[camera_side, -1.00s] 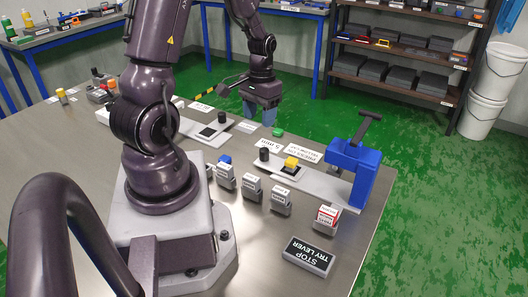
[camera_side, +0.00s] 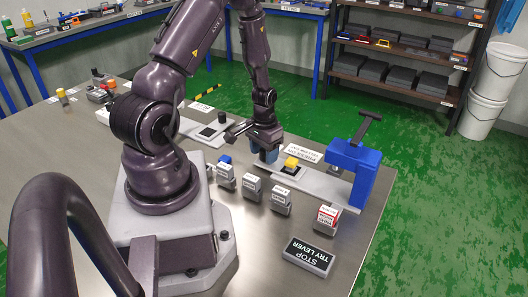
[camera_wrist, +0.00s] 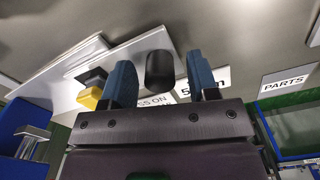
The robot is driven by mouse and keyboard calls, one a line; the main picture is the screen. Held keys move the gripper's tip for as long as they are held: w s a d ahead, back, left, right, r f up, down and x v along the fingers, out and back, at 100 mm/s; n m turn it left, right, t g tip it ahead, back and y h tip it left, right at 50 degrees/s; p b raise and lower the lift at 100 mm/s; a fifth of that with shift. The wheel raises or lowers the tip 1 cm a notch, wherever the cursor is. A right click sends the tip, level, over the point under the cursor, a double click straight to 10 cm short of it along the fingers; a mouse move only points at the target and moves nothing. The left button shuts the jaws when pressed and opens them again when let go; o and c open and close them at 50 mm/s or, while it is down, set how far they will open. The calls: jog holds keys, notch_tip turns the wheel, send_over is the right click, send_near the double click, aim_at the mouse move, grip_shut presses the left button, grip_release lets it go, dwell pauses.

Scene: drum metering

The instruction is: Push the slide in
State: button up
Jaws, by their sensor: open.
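The slide is a pale flat rail (camera_side: 325,187) on the bench, running toward the blue press (camera_side: 352,172) with its dark lever (camera_side: 368,125). A yellow block (camera_side: 291,162) sits on a black pad on it; it also shows in the wrist view (camera_wrist: 88,98). The slide's black knob (camera_wrist: 159,70) stands between my two blue fingers in the wrist view, with a gap on each side. My gripper (camera_side: 264,157) is open over the knob end and hides the knob in the side view. I cannot tell how far down the fingers reach beside it.
Several small grey stamp-like blocks (camera_side: 252,187) stand in front of the slide. A sign card (camera_side: 302,152) lies behind the slide. A second pale plate (camera_side: 205,131) is at left.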

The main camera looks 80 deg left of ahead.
aim_at(291, 160)
jog(key=shift+f, duration=0.1)
grip_shut()
jog(key=w+d, duration=0.6)
grip_release()
dwell(0.3)
notch_tip(291, 160, up, 13)
dwell(0.5)
